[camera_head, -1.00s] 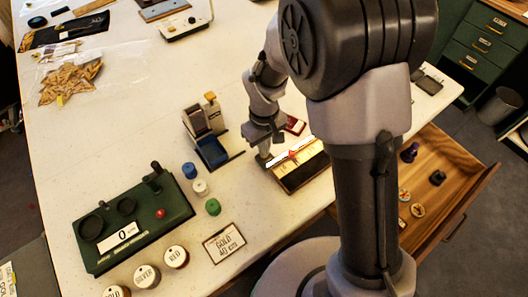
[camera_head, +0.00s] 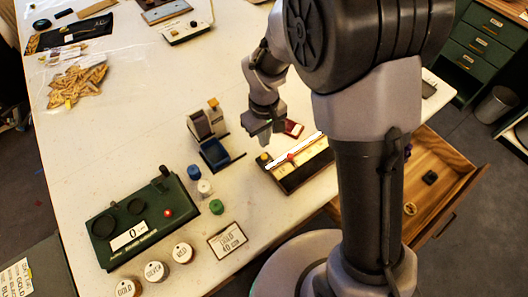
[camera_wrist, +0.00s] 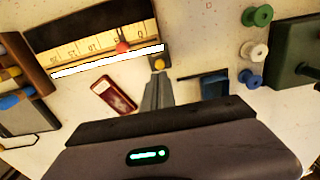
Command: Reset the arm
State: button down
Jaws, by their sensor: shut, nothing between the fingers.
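My gripper (camera_head: 267,140) is raised a little above the white table (camera_head: 120,120), just behind the dark ruler box (camera_head: 298,165) with its pale scale and red marker. In the wrist view the closed fingers (camera_wrist: 157,92) point toward the yellow knob at the end of the ruler box (camera_wrist: 95,45). Nothing shows between the fingers. My arm hides part of the table's right side.
A stand with a blue tray (camera_head: 212,150) is left of my gripper. A dark red case (camera_head: 292,129) lies close by. Thread spools (camera_head: 205,187), a green device (camera_head: 140,220) and labelled tins (camera_head: 183,253) are at the front left. An open wooden drawer (camera_head: 435,185) sticks out at right.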

dwell(0.3)
jog(key=s+d+r+m+t+y+b, duration=0.1)
jog(key=s+d+r+m+t+b, duration=0.2)
jog(key=s+d+r+m+b, duration=0.5)
jog(key=s+r+m+t+y+b, duration=0.1)
jog(key=s+m+t+b, duration=0.1)
jog(key=s, duration=0.7)
jog(key=m+b, duration=0.1)
jog(key=b, duration=0.1)
jog(key=shift+s+d+r+t+b, duration=0.15)
jog(key=shift+d+r+t+b, duration=0.05)
jog(key=shift+r+t+b, duration=0.2)
jog(key=shift+d, duration=0.1)
